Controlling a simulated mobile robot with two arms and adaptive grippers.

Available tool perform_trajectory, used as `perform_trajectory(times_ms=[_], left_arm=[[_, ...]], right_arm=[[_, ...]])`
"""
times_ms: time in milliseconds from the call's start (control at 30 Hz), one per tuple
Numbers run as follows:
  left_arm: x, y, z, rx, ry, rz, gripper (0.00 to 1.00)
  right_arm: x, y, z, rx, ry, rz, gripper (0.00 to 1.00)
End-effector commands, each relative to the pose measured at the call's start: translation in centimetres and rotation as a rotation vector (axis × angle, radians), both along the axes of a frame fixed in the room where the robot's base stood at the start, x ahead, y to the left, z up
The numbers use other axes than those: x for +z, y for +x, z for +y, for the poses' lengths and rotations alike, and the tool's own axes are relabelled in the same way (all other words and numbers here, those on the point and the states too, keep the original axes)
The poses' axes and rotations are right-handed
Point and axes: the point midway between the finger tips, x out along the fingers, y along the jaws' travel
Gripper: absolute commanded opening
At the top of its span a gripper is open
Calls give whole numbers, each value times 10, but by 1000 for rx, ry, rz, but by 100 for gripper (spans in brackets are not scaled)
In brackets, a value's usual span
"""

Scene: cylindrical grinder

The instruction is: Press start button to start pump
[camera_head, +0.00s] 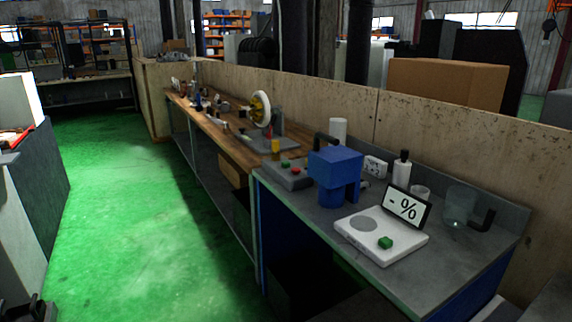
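A grey control box (279,176) stands on the grey bench top, left of a blue pump-like device (337,177). The box carries a green button (285,163) and a red button (296,170), with a yellow part (275,146) behind. Which button is labelled start cannot be read. Another green block or button (386,243) is on the white scale (368,235). A dark shape at the bottom left corner may be my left gripper (36,309); it is cut off, and its opening cannot be told. My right gripper is not in view.
A display reading "- %" (407,206), a clear jug (460,207), a bottle (401,168) and a wall socket (375,167) are on or behind the grey bench. A wooden bench (235,147) with tools continues behind. The green floor at left is clear.

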Motion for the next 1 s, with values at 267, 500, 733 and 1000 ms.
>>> perform_trajectory(times_ms=[267, 500, 733, 1000], left_arm=[[-1, -16, 0, -1, 1, 24, 0], [-1, -11, -1, -1, -1, 16, 0], [0, -2, -2, -1, -2, 0, 0], [0, -2, -1, -1, -2, 1, 0]], right_arm=[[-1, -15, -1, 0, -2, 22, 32], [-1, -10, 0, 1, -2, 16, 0], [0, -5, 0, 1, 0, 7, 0], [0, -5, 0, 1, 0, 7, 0]])
